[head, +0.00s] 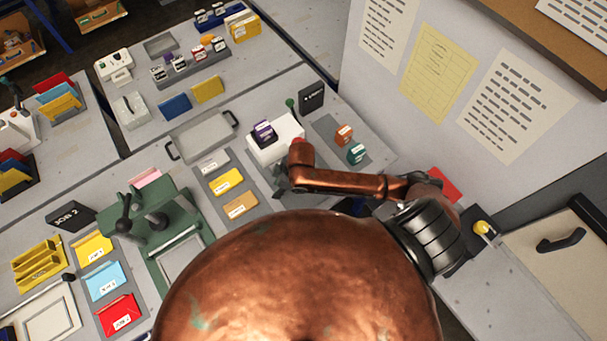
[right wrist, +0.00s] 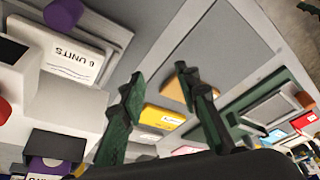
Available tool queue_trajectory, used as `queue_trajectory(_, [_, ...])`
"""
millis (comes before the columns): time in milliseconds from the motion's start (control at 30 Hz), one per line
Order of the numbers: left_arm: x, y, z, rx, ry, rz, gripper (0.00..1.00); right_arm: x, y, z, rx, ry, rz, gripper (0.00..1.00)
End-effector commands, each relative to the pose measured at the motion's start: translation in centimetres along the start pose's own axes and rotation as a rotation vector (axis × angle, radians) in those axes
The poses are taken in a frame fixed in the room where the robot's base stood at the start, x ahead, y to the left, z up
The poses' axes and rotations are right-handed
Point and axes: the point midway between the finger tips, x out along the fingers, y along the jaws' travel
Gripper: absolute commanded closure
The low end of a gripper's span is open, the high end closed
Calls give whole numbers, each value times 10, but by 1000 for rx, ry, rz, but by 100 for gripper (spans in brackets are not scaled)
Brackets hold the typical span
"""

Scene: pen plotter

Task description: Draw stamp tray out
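I cannot tell for sure which thing is the stamp tray. One candidate is a grey tray (head: 203,137) with black handles, lying flat at the centre of the table. Another is the grey mat (head: 341,134) bearing an orange stamp (head: 344,134) and a green stamp (head: 356,153). My left gripper is not in view.
Labelled cards, including a yellow one (head: 227,182), lie left of my right gripper. A green press (head: 165,235) stands further left. A dark sign (head: 311,97) stands behind the block. A white wall panel (head: 440,110) bounds the right side.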

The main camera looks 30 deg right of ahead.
Motion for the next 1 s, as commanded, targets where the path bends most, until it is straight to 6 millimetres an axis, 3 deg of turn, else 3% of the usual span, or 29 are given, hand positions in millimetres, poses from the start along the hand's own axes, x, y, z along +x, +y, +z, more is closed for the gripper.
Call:
queue_trajectory(100, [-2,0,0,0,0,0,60,-12,27,15,-103,-121,-7,70])
queue_trajectory(300, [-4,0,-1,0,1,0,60,-38,68,53,-135,-281,-10,70])
queue_trajectory(500, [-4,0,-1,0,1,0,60,-49,85,71,-124,-342,-11,70])
queue_trajectory(1000, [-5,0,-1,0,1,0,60,13,86,94,-122,-344,-12,70])
